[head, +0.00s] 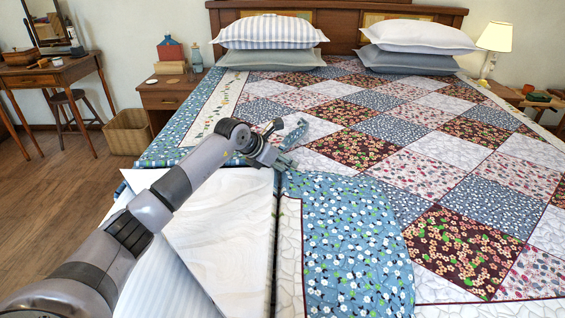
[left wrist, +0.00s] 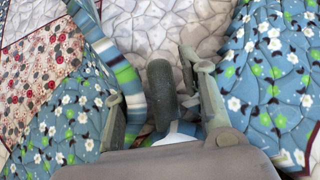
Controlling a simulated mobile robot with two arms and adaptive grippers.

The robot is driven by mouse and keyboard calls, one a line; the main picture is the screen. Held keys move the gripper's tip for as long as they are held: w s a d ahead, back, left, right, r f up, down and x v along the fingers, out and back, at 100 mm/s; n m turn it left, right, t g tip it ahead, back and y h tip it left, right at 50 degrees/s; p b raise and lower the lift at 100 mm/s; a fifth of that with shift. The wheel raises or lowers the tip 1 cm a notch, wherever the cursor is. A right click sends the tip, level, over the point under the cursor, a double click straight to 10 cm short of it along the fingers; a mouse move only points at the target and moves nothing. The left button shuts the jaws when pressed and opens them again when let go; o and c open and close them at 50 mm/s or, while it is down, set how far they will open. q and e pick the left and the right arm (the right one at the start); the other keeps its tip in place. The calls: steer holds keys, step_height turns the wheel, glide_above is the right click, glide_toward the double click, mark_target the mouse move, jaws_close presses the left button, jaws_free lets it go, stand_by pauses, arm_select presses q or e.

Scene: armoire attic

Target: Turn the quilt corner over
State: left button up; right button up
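The patchwork quilt (head: 440,170) covers the bed. At the near left, a blue flowered section (head: 350,245) lies over the patchwork with a curved right edge. Beside it is a pale, wavy-patterned panel (head: 220,230); I cannot tell whether this is the quilt's underside. My left gripper (head: 286,132) is above the quilt's left part, its fingers spread apart. In the left wrist view, the gripper (left wrist: 160,100) faces blue flowered and white quilt cloth, with a dark rounded finger between two paler ones. A striped strip of cloth (left wrist: 126,78) passes by the left finger. My right gripper is out of view.
Pillows (head: 270,32) lie against the wooden headboard (head: 345,28). A nightstand (head: 165,98) with a red and blue box and a wicker basket (head: 127,132) stand to the left. A lit lamp (head: 495,40) is at the right.

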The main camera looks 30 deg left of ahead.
arm_select(q)
jaws_close()
stand_by(0.6)
